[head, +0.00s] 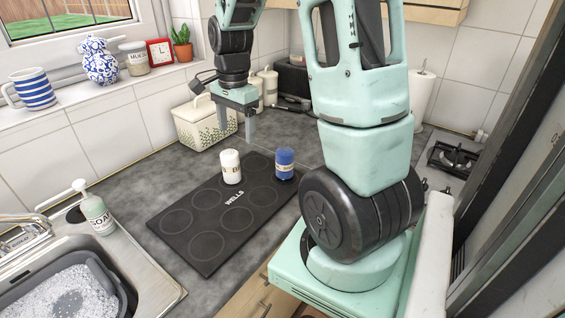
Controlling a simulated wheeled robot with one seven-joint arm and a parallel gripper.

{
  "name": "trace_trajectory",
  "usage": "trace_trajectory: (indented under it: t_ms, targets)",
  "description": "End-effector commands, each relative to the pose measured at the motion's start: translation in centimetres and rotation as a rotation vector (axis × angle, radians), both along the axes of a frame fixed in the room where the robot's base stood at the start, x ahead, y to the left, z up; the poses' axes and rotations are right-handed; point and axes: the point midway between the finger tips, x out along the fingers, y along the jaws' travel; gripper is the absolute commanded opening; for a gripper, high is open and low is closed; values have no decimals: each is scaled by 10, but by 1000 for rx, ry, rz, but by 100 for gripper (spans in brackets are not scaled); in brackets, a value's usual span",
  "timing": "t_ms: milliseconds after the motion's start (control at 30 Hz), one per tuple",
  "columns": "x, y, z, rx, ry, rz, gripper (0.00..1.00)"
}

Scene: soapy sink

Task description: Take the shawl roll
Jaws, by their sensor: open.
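No object is clearly marked as the shawl roll. Two small upright cylinders stand on a dark mat (197,252) lettered "WELLS": a white one (231,174) with dark print and a blue one (285,170) with a pale label band. I cannot tell whether either is the shawl roll. My gripper (236,136) is open and empty, pointing down above the counter behind the white cylinder. It touches neither cylinder. Its fingers overlap the cream patterned bin in the picture.
The cream bin (192,128) stands by the back wall. A soap bottle (97,214) and a sink with a grey tub (118,283) are at the left. Pale bottles (269,86) stand behind my gripper. A gas hob (455,158) is at the right. The mat's front circles are clear.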

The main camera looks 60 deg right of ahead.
Motion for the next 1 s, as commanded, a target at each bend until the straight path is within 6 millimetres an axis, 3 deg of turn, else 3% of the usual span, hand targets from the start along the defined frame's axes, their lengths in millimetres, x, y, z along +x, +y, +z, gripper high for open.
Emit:
trace_trajectory:
  t_ms: [33,100,200,300,467,800,1000]
  targets:
    - [-11,-38,1,-3,10,-172,75]
    - [-26,-77,0,-9,20,-367,75]
    - [-46,-115,-1,-15,31,-568,75]
    - [-58,-135,-2,-20,37,-682,75]
    - [-64,-143,-16,-20,43,-732,75]
    - [-64,-141,-84,-19,44,-726,75]
    - [-63,-141,-113,-21,41,-726,75]
